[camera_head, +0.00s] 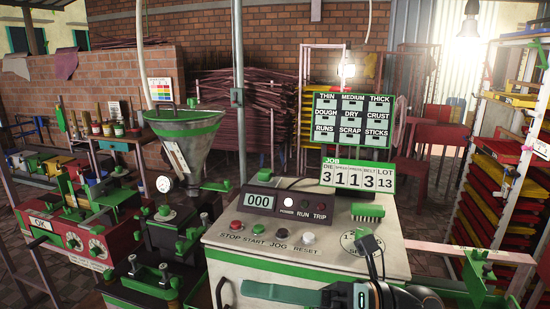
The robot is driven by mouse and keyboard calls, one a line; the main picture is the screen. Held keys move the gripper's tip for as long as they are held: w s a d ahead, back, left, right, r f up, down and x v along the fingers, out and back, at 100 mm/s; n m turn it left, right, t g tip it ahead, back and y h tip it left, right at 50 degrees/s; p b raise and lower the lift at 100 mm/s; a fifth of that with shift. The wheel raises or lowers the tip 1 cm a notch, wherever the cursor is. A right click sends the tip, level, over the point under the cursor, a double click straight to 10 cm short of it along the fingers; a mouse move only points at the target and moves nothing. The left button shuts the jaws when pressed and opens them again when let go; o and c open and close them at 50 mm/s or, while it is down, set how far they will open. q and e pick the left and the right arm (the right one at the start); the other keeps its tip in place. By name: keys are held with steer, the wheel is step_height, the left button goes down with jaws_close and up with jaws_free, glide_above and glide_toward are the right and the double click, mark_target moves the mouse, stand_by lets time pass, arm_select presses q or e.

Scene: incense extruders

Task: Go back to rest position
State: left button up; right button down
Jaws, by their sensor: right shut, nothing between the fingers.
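My right gripper (368,244) shows at the lower right, in front of the cream control box. It is shut and empty, and its fingers point up over the right part of the box top. My dark right arm comes in from the bottom edge below it. My left gripper is not in view. The control box (270,257) carries a display reading 000, a row of coloured buttons and a green-backed brush (367,211). The gripper hides part of the round marking on the box top; I cannot tell whether it touches the surface.
A metal hopper (185,140) with a green rim stands left of the box. A red unit (75,240) with dials is at the far left. A label board (352,121) and a JOB number sign (357,176) stand behind. Racks of coloured trays (500,160) fill the right.

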steer(key=w+d+f+m+t+h+p, duration=0.15)
steer(key=d+f+m+t+h, duration=0.4)
steer(key=m, duration=0.55)
steer(key=w+d+f+m+t+h, duration=0.3)
steer(key=f+m+t, duration=0.3)
steer(key=f+m, duration=0.3)
steer(key=w+d+f+m+t+h+p, duration=0.1)
steer(key=w+d+f+m+t+h, duration=0.35)
steer(key=m, duration=0.75)
steer(key=s+d+f+m+g+h, duration=0.2)
steer(key=s+f+m+g, duration=0.1)
steer(key=s+f, duration=0.6)
steer(key=s+d+f+m+g+h+p, duration=0.1)
steer(key=s+d+f+m+g+h, duration=0.1)
steer(key=s+f, duration=0.7)
step_height(320, 180, down, 5)
steer(key=d+m+g, duration=0.1)
steer(key=m+g, duration=0.1)
steer(key=m, duration=0.1)
steer(key=shift+s+r+m+h, duration=0.15)
steer(key=shift+s+m+h, duration=0.2)
steer(key=shift+m+h, duration=0.05)
